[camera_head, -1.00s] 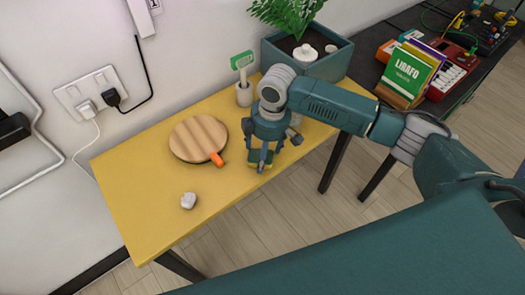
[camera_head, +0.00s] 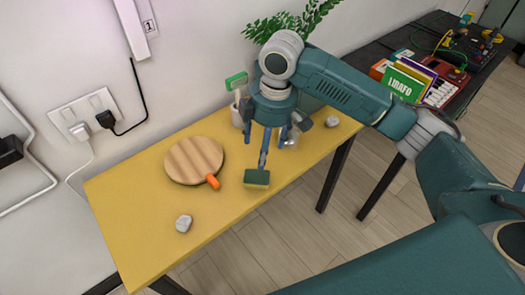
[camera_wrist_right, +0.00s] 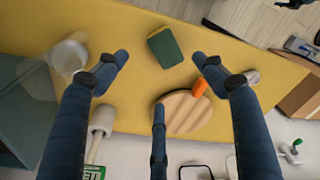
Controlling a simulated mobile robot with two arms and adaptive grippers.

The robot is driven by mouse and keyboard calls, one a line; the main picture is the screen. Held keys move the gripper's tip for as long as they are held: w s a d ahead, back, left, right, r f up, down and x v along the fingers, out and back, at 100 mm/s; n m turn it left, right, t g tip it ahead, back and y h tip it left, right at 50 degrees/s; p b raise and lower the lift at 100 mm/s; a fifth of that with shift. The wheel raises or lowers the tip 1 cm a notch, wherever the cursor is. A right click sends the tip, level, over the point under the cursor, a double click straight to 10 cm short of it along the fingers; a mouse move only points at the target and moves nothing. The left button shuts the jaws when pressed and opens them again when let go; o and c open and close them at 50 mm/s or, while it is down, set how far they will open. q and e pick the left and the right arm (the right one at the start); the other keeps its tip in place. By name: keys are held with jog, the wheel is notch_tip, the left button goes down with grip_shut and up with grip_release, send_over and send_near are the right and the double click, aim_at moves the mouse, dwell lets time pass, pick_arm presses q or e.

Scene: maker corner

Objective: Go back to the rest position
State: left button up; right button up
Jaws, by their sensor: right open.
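My right gripper (camera_head: 274,148) hangs above the yellow table (camera_head: 125,205), at the end of the arm from the right. Its fingers are spread and empty, also in the wrist view (camera_wrist_right: 165,80). A green and yellow sponge (camera_head: 256,179) lies on the table near the front edge, below the fingers and apart from them. It also shows in the wrist view (camera_wrist_right: 165,47), between the fingertips. My left gripper is not in view.
A white holder with a green-headed tool (camera_head: 237,82) stands near the wall. A plant (camera_head: 290,25) is behind my arm. A clear jar (camera_wrist_right: 68,58) is beside the gripper.

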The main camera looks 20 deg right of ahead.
dwell(0.4)
jog(key=shift+y, duration=0.7)
jog(key=s+a+f, duration=0.1)
jog(key=a+f, duration=0.1)
jog(key=s+a+f, duration=0.4)
jog(key=f, duration=0.1)
jog(key=shift+a+f, duration=0.1)
jog(key=shift+a, duration=0.2)
jog(key=s+a+f+m, duration=0.1)
jog(key=s+a+f+m+t+y, duration=0.1)
jog(key=s, duration=0.1)
jog(key=s+a+f+m, duration=0.1)
jog(key=s+f, duration=0.1)
jog(key=shift+s+t, duration=0.2)
jog(key=shift+t, duration=0.2)
jog(key=s+d+f+m+t+h, duration=0.1)
jog(key=s+d+f+m+h, duration=0.25)
jog(key=s+d+m, duration=0.7)
jog(key=s+d+f+n+g, duration=0.1)
jog(key=s+f, duration=0.2)
jog(key=f, duration=1.1)
jog(key=s+d+f+n, duration=0.2)
jog(key=f, duration=1.2)
jog(key=s+d+f+g, duration=0.1)
jog(key=s+d+f, duration=0.1)
jog(key=s+f, duration=1.3)
jog(key=shift+s+d+f, duration=0.25)
jog(key=shift+s+d, duration=0.05)
jog(key=shift+s, duration=0.7)
